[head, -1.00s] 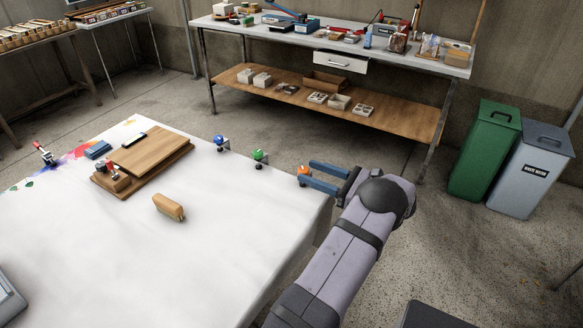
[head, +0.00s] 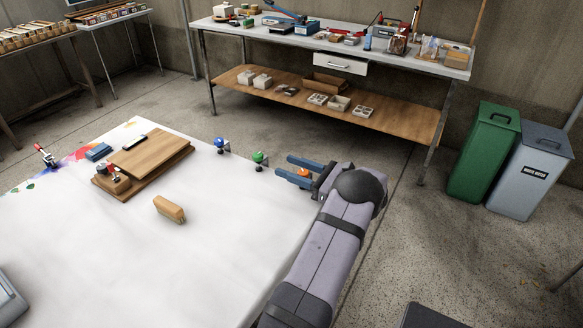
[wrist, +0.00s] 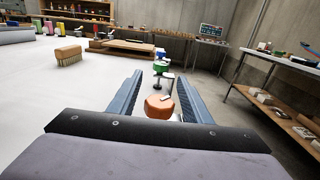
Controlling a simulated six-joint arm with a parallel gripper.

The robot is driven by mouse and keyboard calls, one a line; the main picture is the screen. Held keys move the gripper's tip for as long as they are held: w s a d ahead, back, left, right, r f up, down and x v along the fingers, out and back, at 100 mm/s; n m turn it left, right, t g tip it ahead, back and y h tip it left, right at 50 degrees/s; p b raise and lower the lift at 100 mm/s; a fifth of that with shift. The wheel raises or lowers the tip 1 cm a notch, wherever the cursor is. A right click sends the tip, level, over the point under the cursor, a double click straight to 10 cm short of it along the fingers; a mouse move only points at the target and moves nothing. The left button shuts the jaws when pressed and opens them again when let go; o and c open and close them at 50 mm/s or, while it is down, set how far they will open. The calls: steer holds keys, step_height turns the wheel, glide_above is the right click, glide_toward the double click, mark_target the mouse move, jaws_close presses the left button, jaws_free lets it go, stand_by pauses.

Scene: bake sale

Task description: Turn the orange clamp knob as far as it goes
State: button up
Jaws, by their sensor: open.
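The orange clamp knob (head: 304,173) is at the far right edge of the white-covered table (head: 215,245). My gripper (head: 291,170) is open, with one blue finger on each side of the knob in the head view. In the wrist view the orange knob (wrist: 159,106) sits between the two open fingers (wrist: 159,92), nearer the palm than the tips. A gap shows on its left; whether the right finger touches it I cannot tell. The clamp body under the knob is mostly hidden.
A green-knobbed clamp (head: 259,158) and a blue-knobbed clamp (head: 220,143) stand along the same table edge, left of my gripper. A brush (head: 169,208) and a wooden board (head: 150,150) lie on the table. Bare tabletop lies in front of the clamps.

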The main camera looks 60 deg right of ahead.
steer(key=c, duration=1.1)
steer(key=shift+o, duration=0.2)
steer(key=shift+r+m+h+p, duration=0.1)
steer(key=shift+m+h+p, duration=0.2)
steer(key=shift+h, duration=0.1)
steer(key=shift+d+m+h+p, duration=0.2)
steer(key=shift+m+h+p, duration=0.25)
steer(key=shift+h, duration=0.25)
steer(key=m+h, duration=0.1)
steer(key=m+h+p, duration=0.1)
steer(key=h, duration=0.1)
steer(key=shift+d+g, duration=0.35)
steer(key=shift+g, duration=0.05)
steer(key=shift+s+d+m+g+h+b, duration=0.1)
steer(key=shift+s+d+m+g+h, duration=0.15)
steer(key=shift+m+g+h, duration=0.85)
steer(key=shift+s+d+m+g+h+b, duration=0.15)
steer(key=shift+d+m+g+h, duration=0.2)
steer(key=shift+m+h, duration=0.85)
steer(key=shift+s+d+m+g+h+b, duration=0.2)
steer(key=shift+m+g+h, duration=0.45)
steer(key=shift+h, duration=1.05)
steer(key=shift+d, duration=0.1)
